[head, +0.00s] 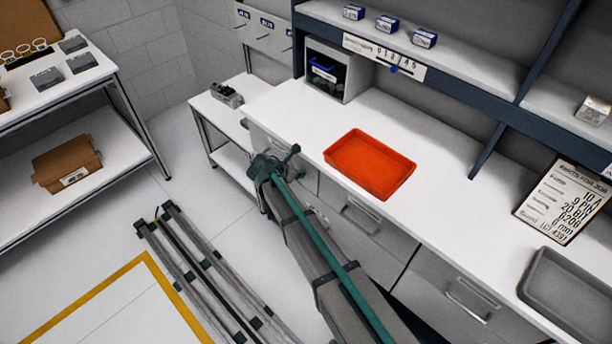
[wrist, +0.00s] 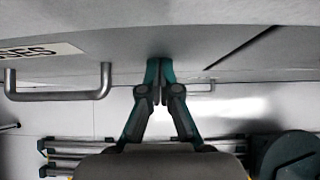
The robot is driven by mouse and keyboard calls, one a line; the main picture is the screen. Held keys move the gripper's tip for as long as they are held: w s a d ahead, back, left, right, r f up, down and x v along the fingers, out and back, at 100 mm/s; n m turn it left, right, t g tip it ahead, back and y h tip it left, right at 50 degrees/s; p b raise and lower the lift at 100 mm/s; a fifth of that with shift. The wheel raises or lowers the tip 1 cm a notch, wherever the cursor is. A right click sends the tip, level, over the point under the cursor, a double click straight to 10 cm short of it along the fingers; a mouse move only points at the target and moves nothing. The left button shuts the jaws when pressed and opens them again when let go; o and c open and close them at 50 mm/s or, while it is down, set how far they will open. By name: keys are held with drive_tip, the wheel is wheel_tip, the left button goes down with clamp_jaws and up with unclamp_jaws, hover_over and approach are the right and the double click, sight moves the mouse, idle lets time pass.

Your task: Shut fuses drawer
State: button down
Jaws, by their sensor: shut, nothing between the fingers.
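The fuses drawer front (wrist: 110,45) fills the upper part of the wrist view. A cut-off label ending in "SES" (wrist: 40,58) and a grey bar handle (wrist: 58,96) show at left. My gripper (wrist: 160,66) is shut and empty, its fingertips right of the handle and close against the grey front; I cannot tell whether they touch. In the head view, my gripper (head: 286,156) is at the left end of the counter's drawer row, in front of a grey drawer front (head: 264,143). My arm hides part of this row, and how far the drawer stands out is unclear.
A red-orange tray (head: 372,164) sits on the white counter (head: 440,185) above the drawers. Other drawers with bar handles (head: 360,216) lie to the right. A small side table (head: 212,110) stands at left. The floor left of my arm holds metal rails (head: 200,275).

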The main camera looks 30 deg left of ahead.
drive_tip(key=shift+w+r, duration=0.15)
drive_tip(key=shift+w, duration=0.2)
